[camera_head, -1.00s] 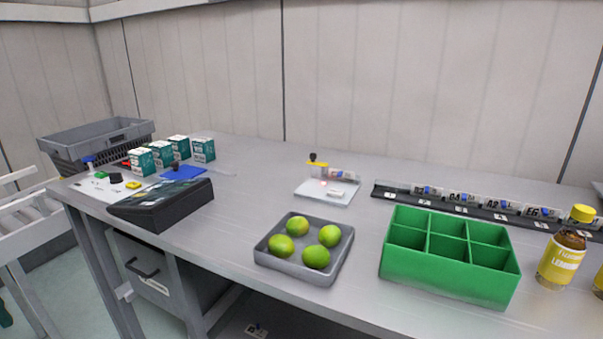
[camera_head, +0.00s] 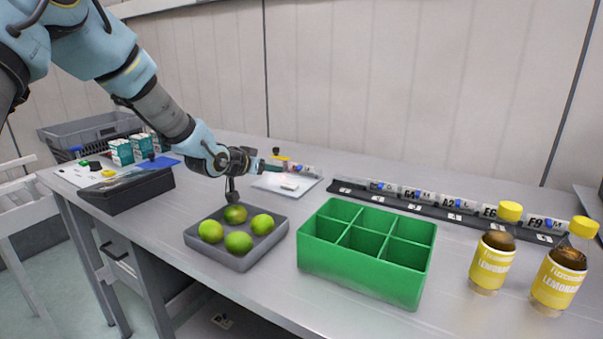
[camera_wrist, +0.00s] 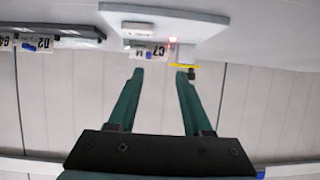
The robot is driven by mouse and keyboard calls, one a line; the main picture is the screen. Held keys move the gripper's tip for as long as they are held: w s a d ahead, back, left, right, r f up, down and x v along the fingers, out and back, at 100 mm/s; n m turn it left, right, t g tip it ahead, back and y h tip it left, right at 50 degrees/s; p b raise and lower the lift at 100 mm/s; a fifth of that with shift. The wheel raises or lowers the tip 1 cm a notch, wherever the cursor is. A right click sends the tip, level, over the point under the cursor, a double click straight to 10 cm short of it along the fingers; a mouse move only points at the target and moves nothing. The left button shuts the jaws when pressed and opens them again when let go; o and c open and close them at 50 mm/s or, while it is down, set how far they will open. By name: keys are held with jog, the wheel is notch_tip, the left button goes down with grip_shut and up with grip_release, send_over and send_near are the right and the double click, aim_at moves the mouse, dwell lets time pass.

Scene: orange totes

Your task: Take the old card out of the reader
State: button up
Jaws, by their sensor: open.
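The reader is a white plate (camera_head: 272,183) at the back of the bench, with a small red light. It also shows at the top of the wrist view (camera_wrist: 205,24). A card (camera_head: 303,169) stands at the reader; in the wrist view the card (camera_wrist: 148,50) reads C7 with a blue mark. A yellow piece with a black knob (camera_wrist: 190,70) is beside it. My gripper (camera_wrist: 162,75) is open and empty, its dark green fingers pointing at the reader. The card appears just beyond the left fingertip; the exact gap cannot be told. In the head view my gripper (camera_head: 268,165) partly covers the reader.
A black rack (camera_head: 440,208) of several labelled cards runs along the back right. A green divided box (camera_head: 365,272), a grey tray (camera_head: 240,262) of limes and lemonade bottles (camera_head: 492,262) stand in front. A black slanted device (camera_head: 125,192) and small boxes are at left.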

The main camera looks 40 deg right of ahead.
jog(key=p, duration=0.1)
send_near(298, 168)
jog(key=shift+w+d+f+g+h, duration=0.2)
jog(key=shift+w+d+f, duration=0.15)
jog(key=shift+d, duration=0.15)
jog(key=shift+w+d+f+g+h, duration=0.1)
jog(key=shift+w+d+f+h, duration=0.1)
jog(key=shift+w+d+f, duration=0.25)
jog(key=shift+d+f, duration=0.1)
jog(key=shift+d, duration=0.25)
jog(key=shift+p+x, duration=1.25)
jog(key=shift+x, duration=1.3)
jog(key=shift+s, duration=0.15)
grip_shut()
